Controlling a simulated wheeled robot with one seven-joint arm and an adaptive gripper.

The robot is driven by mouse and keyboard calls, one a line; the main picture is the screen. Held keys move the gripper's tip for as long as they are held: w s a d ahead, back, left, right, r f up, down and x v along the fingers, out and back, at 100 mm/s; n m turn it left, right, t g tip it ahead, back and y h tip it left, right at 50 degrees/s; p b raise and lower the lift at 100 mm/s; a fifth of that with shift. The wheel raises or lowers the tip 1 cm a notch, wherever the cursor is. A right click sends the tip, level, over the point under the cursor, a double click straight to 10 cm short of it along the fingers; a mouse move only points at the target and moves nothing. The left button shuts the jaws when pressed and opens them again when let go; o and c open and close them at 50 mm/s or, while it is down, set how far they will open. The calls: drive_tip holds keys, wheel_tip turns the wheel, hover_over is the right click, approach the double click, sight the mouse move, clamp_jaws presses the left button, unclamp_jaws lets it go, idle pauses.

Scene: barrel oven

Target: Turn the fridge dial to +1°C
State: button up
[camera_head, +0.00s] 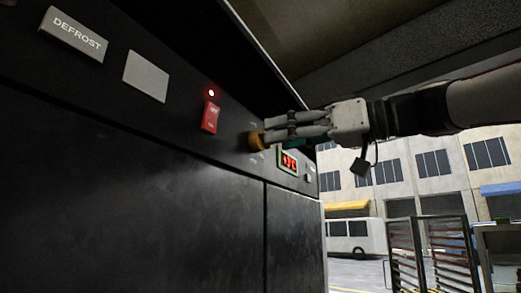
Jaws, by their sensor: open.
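The fridge dial (255,140) is a small yellow-brown knob on the dark front panel, partly hidden by my gripper. My gripper (270,135) reaches in from the right with its fingertips at the dial, one higher and one lower. It is open; I cannot tell whether the fingers touch the knob. A small display (288,162) with red characters sits below and right of the dial. Its reading is too small to be sure of, and my gripper is close above it.
A red switch (210,117) with a lit red lamp (211,93) above it is left of the dial. A blank plate (146,76) and a DEFROST plate (74,34) are farther left. Open street with a white van (356,236) and a rack (432,252) lies beyond the right edge.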

sight(261, 141)
drive_tip(key=shift+p+x, duration=0.4)
drive_tip(key=shift+x, duration=1.4)
drive_tip(key=c, duration=1.2)
